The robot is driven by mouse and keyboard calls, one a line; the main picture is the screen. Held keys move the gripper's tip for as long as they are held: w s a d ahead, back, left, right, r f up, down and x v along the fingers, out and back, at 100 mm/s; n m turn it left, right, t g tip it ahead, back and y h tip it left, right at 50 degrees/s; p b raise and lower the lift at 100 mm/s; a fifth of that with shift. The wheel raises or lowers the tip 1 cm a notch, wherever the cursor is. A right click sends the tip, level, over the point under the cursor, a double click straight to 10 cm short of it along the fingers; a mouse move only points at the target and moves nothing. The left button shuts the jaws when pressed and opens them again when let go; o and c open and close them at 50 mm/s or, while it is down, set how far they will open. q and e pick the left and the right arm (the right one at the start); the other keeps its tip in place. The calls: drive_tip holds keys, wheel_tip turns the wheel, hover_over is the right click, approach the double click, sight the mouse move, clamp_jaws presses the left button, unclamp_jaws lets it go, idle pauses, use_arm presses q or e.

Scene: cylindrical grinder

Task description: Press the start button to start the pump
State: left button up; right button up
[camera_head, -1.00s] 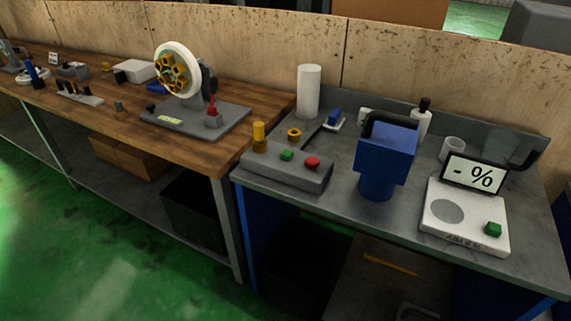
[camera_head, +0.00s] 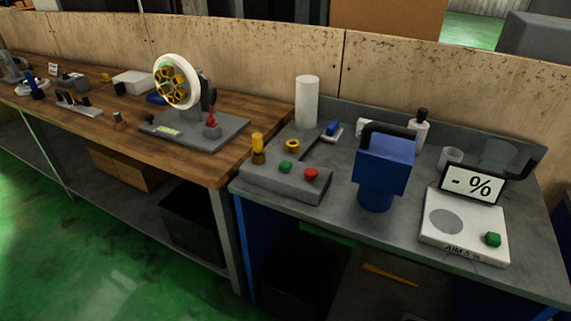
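A grey control box (camera_head: 262,184) sits at the front left corner of the grey bench. On its top are a green button (camera_head: 285,167) and, to its right, a red button (camera_head: 311,174). A yellow and brass part (camera_head: 258,148) stands at the box's left end. A blue pump-like unit (camera_head: 384,168) with a black curved pipe stands right of the box. A second green button (camera_head: 493,239) is on a white device (camera_head: 452,218) whose display reads "- %". Neither of my grippers shows in the view.
A white cylinder (camera_head: 306,102), a brass ring (camera_head: 292,145), a white bottle (camera_head: 418,133) and a clear cup (camera_head: 450,158) stand behind. On the wooden bench (camera_head: 180,160) at left is a wheel fixture (camera_head: 178,82). Bench space between the control box and blue unit is clear.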

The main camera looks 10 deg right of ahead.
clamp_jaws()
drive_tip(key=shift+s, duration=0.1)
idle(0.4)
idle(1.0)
